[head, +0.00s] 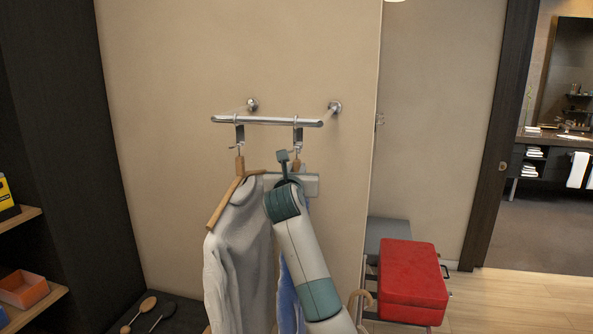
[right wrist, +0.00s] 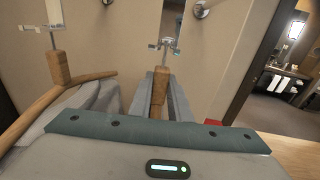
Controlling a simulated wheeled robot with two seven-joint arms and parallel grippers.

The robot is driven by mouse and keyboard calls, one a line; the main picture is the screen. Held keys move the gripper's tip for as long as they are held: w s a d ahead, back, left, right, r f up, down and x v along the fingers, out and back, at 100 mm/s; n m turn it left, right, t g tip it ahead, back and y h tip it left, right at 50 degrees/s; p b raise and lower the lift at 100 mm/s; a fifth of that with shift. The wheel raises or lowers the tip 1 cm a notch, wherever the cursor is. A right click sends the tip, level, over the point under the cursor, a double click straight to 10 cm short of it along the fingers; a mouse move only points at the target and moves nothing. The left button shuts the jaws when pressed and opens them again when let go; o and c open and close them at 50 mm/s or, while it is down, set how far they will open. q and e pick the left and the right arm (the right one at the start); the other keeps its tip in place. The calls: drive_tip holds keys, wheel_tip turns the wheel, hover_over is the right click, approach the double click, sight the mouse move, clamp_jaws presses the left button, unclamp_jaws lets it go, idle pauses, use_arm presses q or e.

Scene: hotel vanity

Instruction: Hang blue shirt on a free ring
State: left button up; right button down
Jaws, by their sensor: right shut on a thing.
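The blue shirt (head: 288,296) hangs mostly hidden behind my right arm, with a blue strip showing. My right gripper (head: 299,178) is shut on the neck of its wooden hanger (right wrist: 160,88), just below the right ring (head: 297,126) of the chrome rail (head: 266,121). In the right wrist view the hanger's metal hook is up at the right ring's clip (right wrist: 165,44); I cannot tell whether it is seated. A grey-white garment (head: 238,255) on a wooden hanger (head: 224,203) hangs from the left ring (head: 239,133). My left gripper is not in view.
The rail stands out from a beige wall (head: 180,100) on two mounts. A dark cabinet with shelves (head: 35,215) is at the left. A red padded box (head: 413,275) sits at the lower right.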

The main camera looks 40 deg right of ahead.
idle(0.4)
drive_tip(key=c, duration=1.6)
unclamp_jaws()
drive_tip(key=shift+o, duration=0.2)
drive_tip(key=shift+f, duration=0.15)
drive_tip(key=shift+s+a, duration=0.1)
drive_tip(key=shift+s+a+b, duration=0.45)
drive_tip(key=shift+b, duration=0.05)
drive_tip(key=b+v, duration=0.6)
drive_tip(key=v, duration=1)
